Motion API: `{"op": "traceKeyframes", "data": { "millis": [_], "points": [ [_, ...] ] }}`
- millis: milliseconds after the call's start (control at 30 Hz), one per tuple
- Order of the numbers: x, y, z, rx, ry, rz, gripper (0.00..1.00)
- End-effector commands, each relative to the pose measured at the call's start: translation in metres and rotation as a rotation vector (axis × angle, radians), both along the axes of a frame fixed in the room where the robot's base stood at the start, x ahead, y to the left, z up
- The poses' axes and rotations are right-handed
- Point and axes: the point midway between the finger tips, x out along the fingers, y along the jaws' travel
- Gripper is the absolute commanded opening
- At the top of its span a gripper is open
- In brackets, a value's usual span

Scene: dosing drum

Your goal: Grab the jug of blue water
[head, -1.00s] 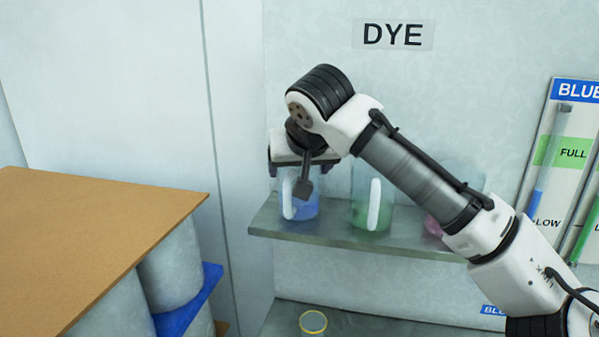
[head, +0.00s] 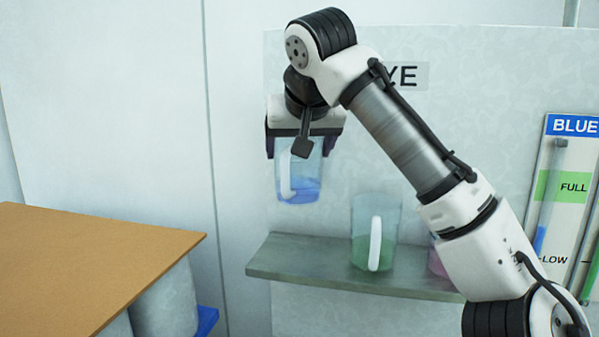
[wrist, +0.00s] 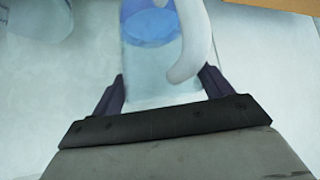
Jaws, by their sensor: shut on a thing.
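The jug of blue water (head: 301,178) is a clear jug with a white handle and blue liquid in its lower part. It hangs upright in my gripper (head: 300,145), clear above the shelf. My gripper is shut on the jug near its top, with a dark finger on each side. In the wrist view the jug (wrist: 150,65) sits between the two dark fingers of my gripper (wrist: 163,95), with its white handle towards the right and the blue liquid at the far end. The jug's rim is partly hidden by the gripper in the head view.
A grey shelf (head: 340,277) holds a jug of green liquid (head: 362,252) and a pink one (head: 437,265), partly behind my arm. A brown board (head: 90,270) lies over pale drums at left. A gauge panel (head: 565,195) marked BLUE is at right.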

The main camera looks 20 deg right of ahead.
Motion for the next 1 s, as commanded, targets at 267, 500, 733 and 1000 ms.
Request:
{"op": "traceKeyframes", "data": {
  "millis": [267,500,733,1000],
  "points": [
    [0.000,0.001,0.038,0.000,-0.002,0.001,0.50],
    [0.000,0.001,0.063,0.000,-0.001,0.001,0.50],
    [0.000,0.000,0.079,-0.001,-0.003,0.000,0.50],
    [0.000,0.000,0.089,0.000,-0.001,0.000,0.50]
  ]
}}
